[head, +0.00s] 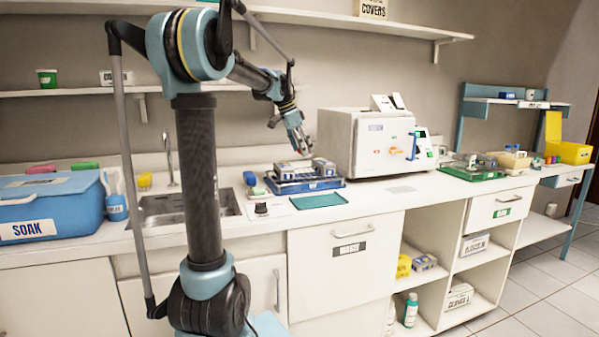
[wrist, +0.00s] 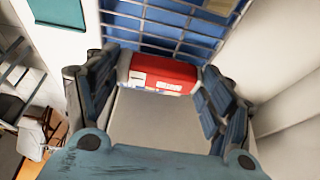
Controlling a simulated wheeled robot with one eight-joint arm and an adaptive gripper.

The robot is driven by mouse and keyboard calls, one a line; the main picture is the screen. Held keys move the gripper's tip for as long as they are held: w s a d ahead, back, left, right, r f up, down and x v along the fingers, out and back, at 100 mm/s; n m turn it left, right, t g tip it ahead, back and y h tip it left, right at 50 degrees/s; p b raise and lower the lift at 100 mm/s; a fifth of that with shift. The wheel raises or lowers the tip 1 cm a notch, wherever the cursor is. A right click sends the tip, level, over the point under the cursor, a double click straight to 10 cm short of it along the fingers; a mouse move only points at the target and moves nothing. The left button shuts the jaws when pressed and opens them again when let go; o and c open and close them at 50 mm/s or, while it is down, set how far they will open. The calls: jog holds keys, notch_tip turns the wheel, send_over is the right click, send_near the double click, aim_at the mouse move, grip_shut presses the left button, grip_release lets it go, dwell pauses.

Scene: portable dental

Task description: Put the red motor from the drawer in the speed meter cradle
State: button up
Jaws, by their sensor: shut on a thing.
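The red motor (wrist: 163,73), a red block with a white label, sits between my fingers in the wrist view. My gripper (wrist: 160,88) is shut on it. In the head view my gripper (head: 301,146) hangs above the blue rack (head: 288,186) on the counter; the motor is too small to make out clearly there. The wrist view shows a blue grid (wrist: 160,30) beyond the motor. I cannot tell which item is the speed meter cradle. A small white panel with a black knob (head: 262,209) lies in front of the rack.
A white box-shaped machine (head: 365,142) stands right of the rack. The sink (head: 185,208) and a blue SOAK bin (head: 50,205) are left. A labelled drawer (head: 498,213) at right looks closed.

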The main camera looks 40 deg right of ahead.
aim_at(305, 173)
jog(key=shift+f, duration=3.75)
jog(key=o, duration=1.1)
